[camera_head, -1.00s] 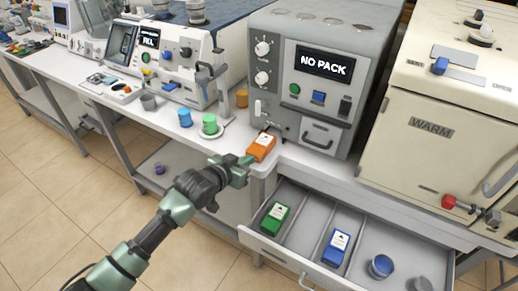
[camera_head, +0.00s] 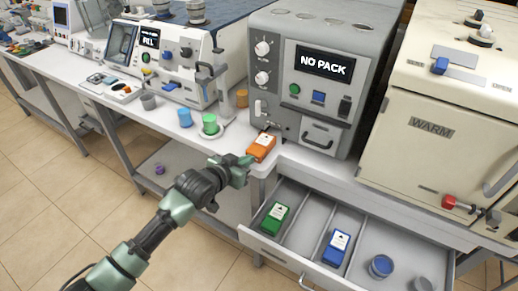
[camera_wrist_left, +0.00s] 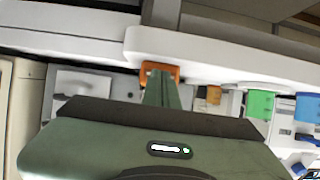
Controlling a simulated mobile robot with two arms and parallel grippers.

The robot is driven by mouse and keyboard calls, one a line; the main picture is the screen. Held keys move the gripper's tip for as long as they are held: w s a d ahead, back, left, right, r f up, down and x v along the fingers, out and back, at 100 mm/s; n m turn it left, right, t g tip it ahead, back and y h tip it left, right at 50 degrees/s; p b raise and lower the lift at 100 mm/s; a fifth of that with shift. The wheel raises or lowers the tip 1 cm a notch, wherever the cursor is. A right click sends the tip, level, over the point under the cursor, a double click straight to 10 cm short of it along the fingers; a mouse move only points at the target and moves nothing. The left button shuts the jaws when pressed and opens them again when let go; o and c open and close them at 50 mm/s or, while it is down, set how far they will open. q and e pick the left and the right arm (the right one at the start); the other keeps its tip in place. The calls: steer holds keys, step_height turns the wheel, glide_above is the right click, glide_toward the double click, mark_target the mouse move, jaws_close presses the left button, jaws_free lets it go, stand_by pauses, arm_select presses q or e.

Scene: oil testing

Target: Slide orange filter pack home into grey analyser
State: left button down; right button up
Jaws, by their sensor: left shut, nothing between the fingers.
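The orange filter pack (camera_head: 262,147) lies on the white bench at the front left corner of the grey analyser (camera_head: 322,82), whose screen reads NO PACK. Its far end is close to the analyser's lower front; I cannot tell whether it is partly inside. My left gripper (camera_head: 249,161) is shut and empty, its fingertips at the near end of the pack. In the left wrist view the shut fingers (camera_wrist_left: 161,82) overlap the orange pack (camera_wrist_left: 176,70) and hide its middle. Contact between them cannot be told for certain. My right gripper is not in view.
An open drawer (camera_head: 252,240) below holds a green pack (camera_head: 275,217), a blue pack (camera_head: 336,248) and a blue pot (camera_head: 381,266). A green cup (camera_head: 210,124), a blue cup (camera_head: 185,117) and an orange cup (camera_head: 242,98) stand left of the analyser. A cream oven (camera_head: 440,120) is at right.

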mark_target(260, 144)
arm_select(q)
steer(key=shift+w+d, duration=0.1)
steer(key=shift+w+d+f+b, duration=0.1)
steer(key=shift+w+d+b, duration=0.6)
steer(key=shift+w, duration=0.25)
steer(key=shift+w+d+f+b, duration=0.1)
steer(key=shift+w+d+b, duration=0.55)
steer(key=shift+w, duration=0.25)
steer(key=shift+w+d+b, duration=0.6)
steer(key=shift+w+b, duration=0.15)
steer(key=shift+w, duration=0.1)
steer(key=shift+w+d+b, duration=0.55)
steer(key=shift+w+b, duration=0.15)
steer(key=shift+w, duration=0.1)
steer(key=p+v, duration=0.2)
steer(key=p, duration=0.1)
steer(key=p+v, duration=0.3)
steer(key=shift+w+d+r, duration=0.1)
steer(key=shift+r, duration=0.1)
steer(key=p+v, duration=0.3)
steer(key=p, duration=0.1)
steer(key=shift+s+a+r+p, duration=0.15)
steer(key=shift+s+a+p, duration=0.15)
steer(key=shift+s+p, duration=0.15)
